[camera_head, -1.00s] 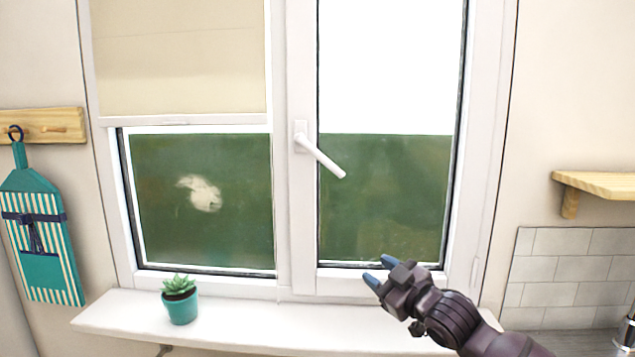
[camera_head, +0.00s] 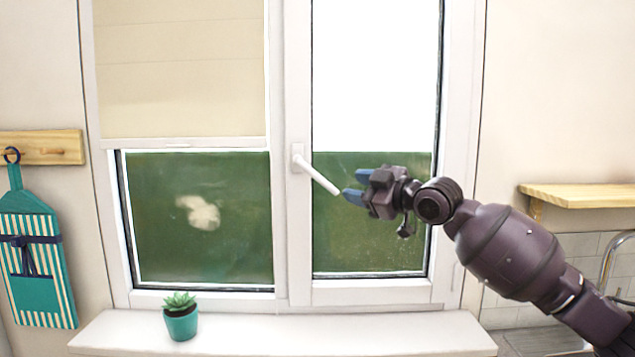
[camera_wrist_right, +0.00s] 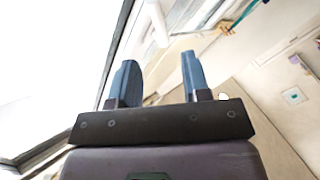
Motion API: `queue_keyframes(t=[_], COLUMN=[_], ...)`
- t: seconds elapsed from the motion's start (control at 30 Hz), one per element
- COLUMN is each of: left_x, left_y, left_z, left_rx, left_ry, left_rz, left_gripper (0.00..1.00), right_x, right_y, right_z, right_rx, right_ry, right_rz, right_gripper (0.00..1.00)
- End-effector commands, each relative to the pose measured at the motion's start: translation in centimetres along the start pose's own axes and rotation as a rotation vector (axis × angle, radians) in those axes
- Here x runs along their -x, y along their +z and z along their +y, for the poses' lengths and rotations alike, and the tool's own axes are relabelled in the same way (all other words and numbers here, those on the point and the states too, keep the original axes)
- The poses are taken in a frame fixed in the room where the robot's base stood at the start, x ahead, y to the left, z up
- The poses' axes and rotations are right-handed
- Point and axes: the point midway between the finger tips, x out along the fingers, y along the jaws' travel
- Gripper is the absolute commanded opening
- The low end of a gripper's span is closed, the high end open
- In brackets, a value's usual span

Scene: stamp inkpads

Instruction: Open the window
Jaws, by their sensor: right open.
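The window (camera_head: 298,240) has a white frame with two panes. Its white handle (camera_head: 318,177) sits on the middle upright and slants down to the right. My right gripper (camera_head: 356,185) is just right of the handle's free end, its blue fingers pointing left toward it. The fingers are apart and nothing is between them. In the right wrist view the two blue fingers of my right gripper (camera_wrist_right: 157,62) are spread, and a white bar, probably the handle (camera_wrist_right: 157,22), shows beyond the gap. Whether a finger touches the handle is unclear. My left gripper is not in view.
A teal pot with a succulent (camera_head: 181,318) stands on the white sill (camera_head: 300,335). A beige blind (camera_head: 180,70) covers the upper left pane. A wooden shelf (camera_head: 580,195) is at right.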

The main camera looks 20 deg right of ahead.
Motion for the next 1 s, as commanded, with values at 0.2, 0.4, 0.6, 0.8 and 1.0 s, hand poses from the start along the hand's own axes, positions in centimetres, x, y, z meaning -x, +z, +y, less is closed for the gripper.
queue_keyframes(t=[0.2, 0.4, 0.6, 0.8, 1.0], left_x=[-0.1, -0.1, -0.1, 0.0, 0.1], left_y=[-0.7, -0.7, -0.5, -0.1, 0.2], left_z=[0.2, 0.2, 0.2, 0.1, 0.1], left_rx=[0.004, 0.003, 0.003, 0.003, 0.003], left_ry=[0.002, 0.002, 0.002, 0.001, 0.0], left_rz=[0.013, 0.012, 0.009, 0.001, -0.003], left_gripper=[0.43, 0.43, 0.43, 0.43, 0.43], right_x=[-1.9, -5.4, -8.4, -10.2, -10.8], right_y=[0.0, 0.0, 0.0, 0.0, 0.1], right_z=[0.0, 0.0, 0.0, 0.0, 0.0], right_rx=[0.006, 0.005, 0.006, 0.007, 0.008], right_ry=[0.002, 0.001, 0.001, 0.002, 0.002], right_rz=[0.001, 0.0, -0.001, 0.0, -0.001], right_gripper=[0.43, 0.43, 0.43, 0.43, 0.43])
